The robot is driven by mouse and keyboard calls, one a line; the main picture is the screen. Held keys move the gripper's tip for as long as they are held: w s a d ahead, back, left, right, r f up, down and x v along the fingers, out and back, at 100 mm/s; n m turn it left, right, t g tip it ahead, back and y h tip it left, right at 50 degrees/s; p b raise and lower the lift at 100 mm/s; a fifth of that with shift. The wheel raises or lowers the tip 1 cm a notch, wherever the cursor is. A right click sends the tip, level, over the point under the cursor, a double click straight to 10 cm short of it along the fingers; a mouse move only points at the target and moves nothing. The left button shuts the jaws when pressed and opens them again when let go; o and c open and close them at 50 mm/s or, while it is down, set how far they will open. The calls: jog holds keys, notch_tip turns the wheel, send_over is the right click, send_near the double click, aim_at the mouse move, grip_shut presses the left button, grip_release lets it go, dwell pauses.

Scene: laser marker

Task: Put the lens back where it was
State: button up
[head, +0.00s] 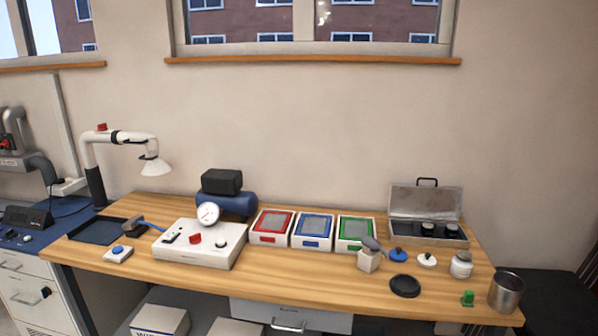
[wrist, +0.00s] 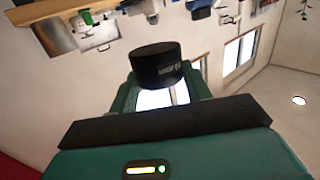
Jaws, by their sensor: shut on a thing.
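My gripper (wrist: 160,84) shows only in the wrist view, with its green fingers shut on a black cylindrical lens (wrist: 157,63). Pale lettering shows on the lens's side, too blurred to read fully. The lens is held in the air, clear of the table. In the head view an open grey metal case (head: 408,238) stands at the back right of the table, its lid raised. Two black round lenses (head: 428,229) (head: 451,231) sit in it. Any empty place in the case cannot be made out from here.
Red, blue and green framed trays (head: 313,243) stand left of the case. In front of it are small lidded pots (head: 461,266), a black disc (head: 405,286), a green piece (head: 468,298) and a metal cup (head: 507,291). A white control box (head: 185,252) stands left. The table's front middle is clear.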

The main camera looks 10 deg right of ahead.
jog(key=w+a+f+h, duration=0.1)
jog(key=w+a+f, duration=0.15)
jog(key=w, duration=0.55)
jog(key=w+a+f+m, duration=0.1)
jog(key=w+a, duration=0.3)
jog(key=w, duration=0.3)
jog(key=w+a+f+h, duration=0.15)
jog(key=w+a, duration=0.25)
jog(key=w, duration=0.4)
jog(key=w+a+f+m+h, duration=0.1)
jog(key=w+a+f, duration=0.2)
jog(key=a+f, duration=0.4)
jog(key=w+a+f+m+h, duration=0.1)
jog(key=w+a+f, duration=0.3)
jog(key=a+f, duration=0.4)
jog(key=a, duration=0.6)
jog(key=shift+a+t, duration=0.25)
jog(key=shift+t, duration=0.15)
jog(key=shift+h, duration=0.25)
jog(key=shift+s+f, duration=0.15)
jog(key=shift+f, duration=0.25)
jog(key=shift+d, duration=0.15)
